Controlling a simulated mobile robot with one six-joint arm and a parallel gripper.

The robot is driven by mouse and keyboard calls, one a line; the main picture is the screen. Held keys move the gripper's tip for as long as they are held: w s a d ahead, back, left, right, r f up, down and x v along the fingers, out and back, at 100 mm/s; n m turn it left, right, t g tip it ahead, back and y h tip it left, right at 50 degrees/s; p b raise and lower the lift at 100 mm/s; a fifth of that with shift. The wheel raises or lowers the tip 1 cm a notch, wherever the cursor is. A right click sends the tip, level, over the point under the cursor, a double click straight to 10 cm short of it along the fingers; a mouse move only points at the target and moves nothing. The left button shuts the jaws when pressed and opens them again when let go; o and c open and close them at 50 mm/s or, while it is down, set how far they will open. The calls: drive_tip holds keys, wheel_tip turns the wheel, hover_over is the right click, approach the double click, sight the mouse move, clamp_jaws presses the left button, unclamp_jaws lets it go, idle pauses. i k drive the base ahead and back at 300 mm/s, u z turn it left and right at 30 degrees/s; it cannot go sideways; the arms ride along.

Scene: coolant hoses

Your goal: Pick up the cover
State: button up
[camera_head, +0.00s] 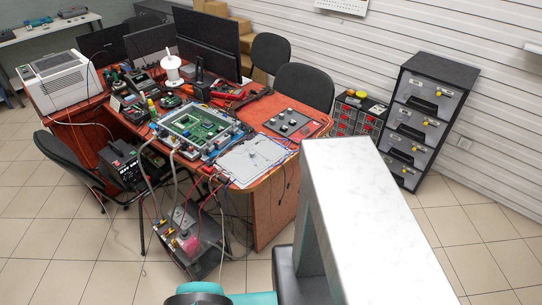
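I cannot make out a cover in the head view. A teal and grey part of my own arm shows at the bottom edge, cut off by the frame. My gripper is not in view, so I cannot see whether it holds anything.
A white marbled block or counter (375,225) stands close in front, right of centre, its visible top bare. A dark grey shape (288,280) is beside its lower left. Farther back are a cluttered red-brown desk (273,205), chairs and a drawer cabinet (419,120). Tiled floor lies open at left.

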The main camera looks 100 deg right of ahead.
sight(243, 169)
drive_tip(key=u, duration=0.05)
drive_tip(key=k, duration=0.95)
drive_tip(key=z, duration=0.6)
drive_tip(key=i, duration=0.55)
drive_tip(key=u, duration=0.05)
